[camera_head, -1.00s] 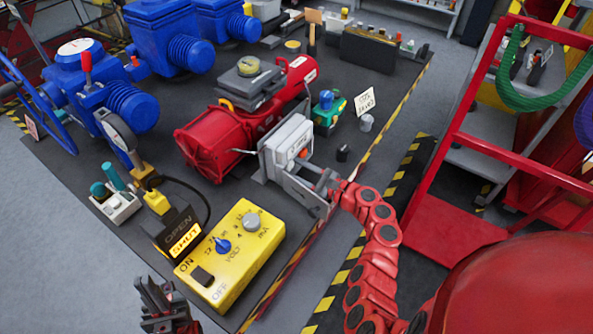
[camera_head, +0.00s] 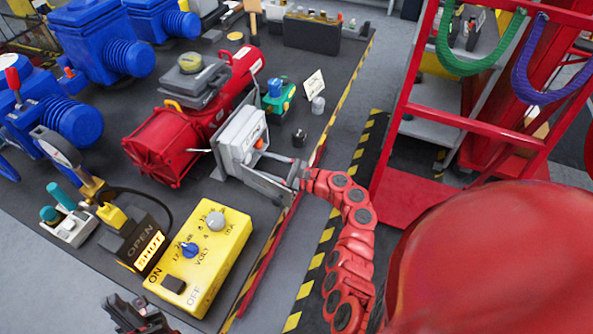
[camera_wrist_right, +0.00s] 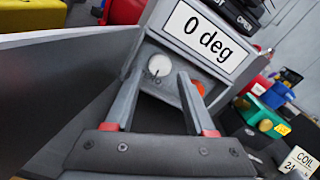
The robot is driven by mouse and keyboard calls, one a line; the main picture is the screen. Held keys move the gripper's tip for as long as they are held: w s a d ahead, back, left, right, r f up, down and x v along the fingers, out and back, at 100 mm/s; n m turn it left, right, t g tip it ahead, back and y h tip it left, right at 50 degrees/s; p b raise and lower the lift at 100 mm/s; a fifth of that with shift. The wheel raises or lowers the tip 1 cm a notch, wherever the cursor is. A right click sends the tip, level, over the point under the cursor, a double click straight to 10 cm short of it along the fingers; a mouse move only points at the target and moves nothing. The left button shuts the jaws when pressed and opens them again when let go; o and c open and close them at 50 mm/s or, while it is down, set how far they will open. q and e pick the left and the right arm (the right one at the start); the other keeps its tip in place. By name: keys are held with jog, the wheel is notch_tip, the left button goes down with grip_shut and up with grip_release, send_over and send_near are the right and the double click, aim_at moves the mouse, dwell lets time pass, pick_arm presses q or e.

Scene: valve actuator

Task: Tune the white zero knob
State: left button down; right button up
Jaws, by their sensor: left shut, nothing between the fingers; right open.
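The white zero knob (camera_wrist_right: 159,66) is a small round disc on the grey panel under a "0 deg" display (camera_wrist_right: 204,36) in the right wrist view. An orange knob (camera_wrist_right: 198,86) sits to its right. My right gripper (camera_wrist_right: 156,82) is open, its two fingers pointing at the panel, with the white knob framed between the tips; I cannot tell whether they touch it. In the head view the right gripper (camera_head: 270,172) is at the white-grey box (camera_head: 238,138) on the red actuator (camera_head: 165,143), and the white knob is hidden. My left gripper (camera_head: 135,312) is shut and empty at the bottom.
A yellow box with knobs (camera_head: 205,262) and a black OPEN/SHUT indicator (camera_head: 141,243) stand nearer on the dark table. A grey plate (camera_wrist_right: 60,90) lies close left of the right gripper. A green-teal coil unit (camera_wrist_right: 262,115) stands to the right. A red-railed platform (camera_head: 395,190) is beside the table.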

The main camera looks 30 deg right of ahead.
jog(key=b+v, duration=0.2)
jog(key=v, duration=1.2)
jog(key=shift+d, duration=0.1)
